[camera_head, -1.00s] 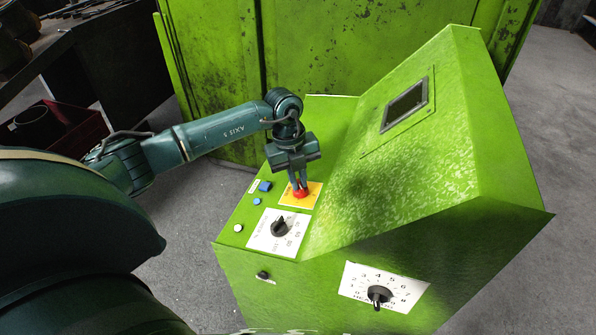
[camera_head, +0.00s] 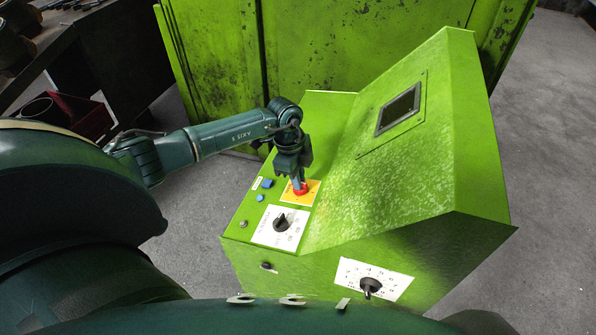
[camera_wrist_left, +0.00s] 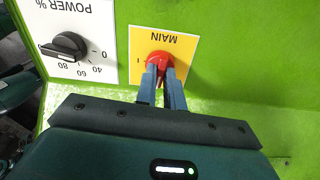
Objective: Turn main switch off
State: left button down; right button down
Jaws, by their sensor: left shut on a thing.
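The main switch (camera_head: 301,190) is a red rotary knob on a yellow plate on the green control console. In the left wrist view the red knob (camera_wrist_left: 159,62) sits on the yellow plate (camera_wrist_left: 180,45) marked "MAIN". My left gripper (camera_head: 299,183) points down at the knob, and in the left wrist view its two fingers (camera_wrist_left: 163,84) are shut on it. The fingers hide part of the knob, and its exact pointing direction is hard to read. My right gripper is not in view.
A black power knob (camera_head: 281,223) on a white plate is close to the main switch. Blue buttons (camera_head: 267,184) and a small round button (camera_head: 243,224) lie to the left. The console's sloped panel with a screen (camera_head: 398,109) rises at the right. A heating dial (camera_head: 371,286) is on the front face.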

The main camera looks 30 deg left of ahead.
pick_arm(q)
jog(key=shift+r+n, duration=0.1)
jog(key=shift+n, duration=0.2)
jog(key=shift+p, duration=0.3)
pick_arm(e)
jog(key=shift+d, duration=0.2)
pick_arm(q)
jog(key=shift+a+n, duration=0.1)
jog(key=shift+n, duration=0.2)
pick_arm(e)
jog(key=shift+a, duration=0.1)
pick_arm(q)
jog(key=c, duration=1.7)
grip_release()
jog(key=shift+c, duration=0.2)
jog(key=shift+o, duration=1.2)
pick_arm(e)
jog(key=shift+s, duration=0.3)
